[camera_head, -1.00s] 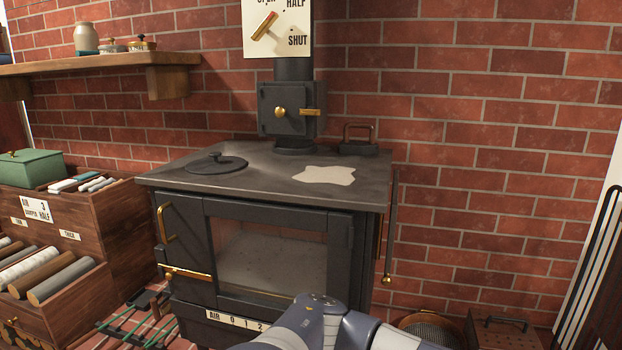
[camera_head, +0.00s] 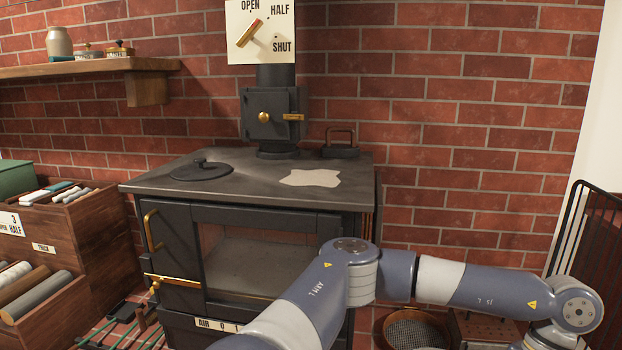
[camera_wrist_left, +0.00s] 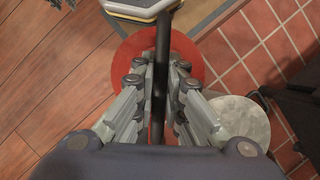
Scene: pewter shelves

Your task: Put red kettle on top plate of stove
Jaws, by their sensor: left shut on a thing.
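In the left wrist view, the red kettle (camera_wrist_left: 188,50) shows as a round red body below my left gripper (camera_wrist_left: 158,72). The gripper is shut on its dark upright handle bar (camera_wrist_left: 161,70), and the fingers hide part of the red body. In the head view, the black stove (camera_head: 180,232) stands against the wall. Its flat top plate (camera_head: 255,178) carries a round dark lid (camera_head: 201,170) at the left and a pale irregular patch (camera_head: 310,178) at the right. The kettle and both grippers are out of the head view.
A dark flat iron-like object (camera_head: 340,149) with a looped handle sits at the top plate's back right. The flue pipe (camera_head: 277,75) rises at the back. Wooden drawers (camera_head: 90,235) stand left. A pale round disc (camera_wrist_left: 236,122) lies beside the kettle in the wrist view.

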